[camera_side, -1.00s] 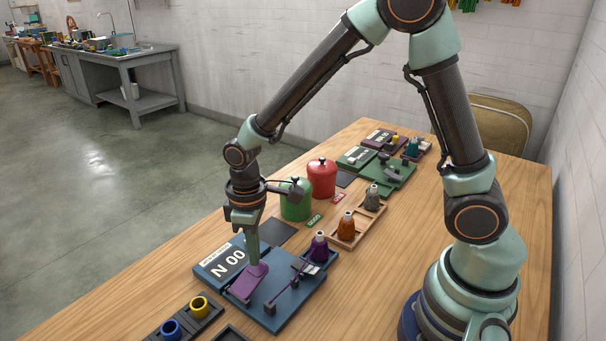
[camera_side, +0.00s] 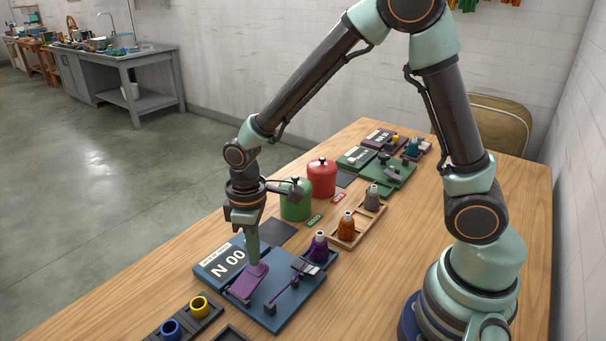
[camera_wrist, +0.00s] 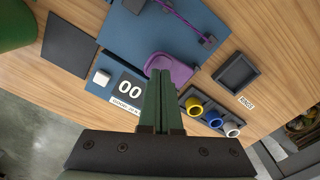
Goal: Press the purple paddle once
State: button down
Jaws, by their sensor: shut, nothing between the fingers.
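The purple paddle (camera_side: 244,289) lies on the blue board (camera_side: 292,313), beside the counter plate (camera_side: 228,262) that reads 00. My gripper (camera_side: 256,264) points down with its fingers together and empty. Its tips are at the paddle's far end and look to be touching it or just above it; I cannot tell which. In the wrist view the paddle (camera_wrist: 182,67) shows just beyond and beside my fingertips (camera_wrist: 160,73), which cover part of it.
A dark tray with yellow and blue rings (camera_side: 199,305) lies in front. Green (camera_side: 297,204) and red (camera_side: 322,180) canisters stand behind. Bare table lies to the right.

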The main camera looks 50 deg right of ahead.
aim_at(256, 268)
jog(key=shift+f, duration=1.7)
jog(key=shift+r, duration=4.1)
jog(key=shift+r, duration=0.1)
jog(key=s+d+r+m+t, duration=0.5)
jog(key=d+r, duration=0.5)
jog(key=r, duration=0.3)
jog(key=shift+s+d+m+t, duration=0.15)
jog(key=shift+s+m+t, duration=0.25)
jog(key=shift+s, duration=0.75)
